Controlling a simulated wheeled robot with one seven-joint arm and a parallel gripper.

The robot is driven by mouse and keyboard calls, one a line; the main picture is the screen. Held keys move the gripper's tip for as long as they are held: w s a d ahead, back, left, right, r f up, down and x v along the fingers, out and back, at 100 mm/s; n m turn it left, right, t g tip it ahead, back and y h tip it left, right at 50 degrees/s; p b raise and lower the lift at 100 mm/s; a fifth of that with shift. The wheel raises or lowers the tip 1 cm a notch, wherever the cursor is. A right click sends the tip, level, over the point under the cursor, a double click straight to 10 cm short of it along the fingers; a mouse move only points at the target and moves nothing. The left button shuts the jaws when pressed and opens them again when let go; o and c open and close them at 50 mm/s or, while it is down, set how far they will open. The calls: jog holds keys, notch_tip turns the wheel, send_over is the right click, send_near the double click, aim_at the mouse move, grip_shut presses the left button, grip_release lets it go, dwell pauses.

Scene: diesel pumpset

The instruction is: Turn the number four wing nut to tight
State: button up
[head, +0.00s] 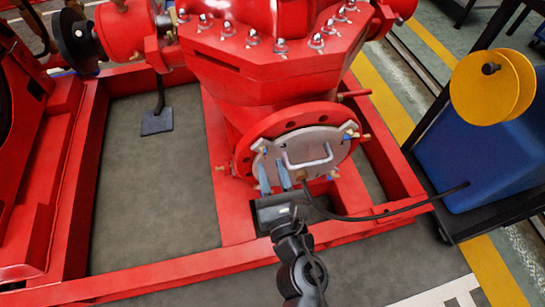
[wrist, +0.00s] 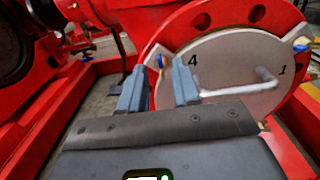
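The grey round cover plate (head: 308,153) with a bar handle sits on the red flange (head: 288,124). In the wrist view the printed 4 is on the plate (wrist: 225,62), just right of the blue-tipped number four wing nut (wrist: 159,61). That wing nut also shows at the plate's upper left in the head view (head: 262,148). My gripper (wrist: 158,67) is open, its two blue-grey fingers apart. The nut appears in the gap between the fingertips; I cannot tell whether they touch it. In the head view my gripper (head: 272,166) is at the plate's lower left.
Another blue wing nut (wrist: 302,44) is near the printed 1. A further one (head: 333,175) is at the plate's lower right. The red frame rail (head: 170,270) runs below my gripper. A black cable crosses to a blue box (head: 480,150) on the right.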

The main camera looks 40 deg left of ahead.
aim_at(265, 153)
jog(key=shift+b+x, duration=0.5)
jog(key=shift+x, duration=1.7)
grip_shut()
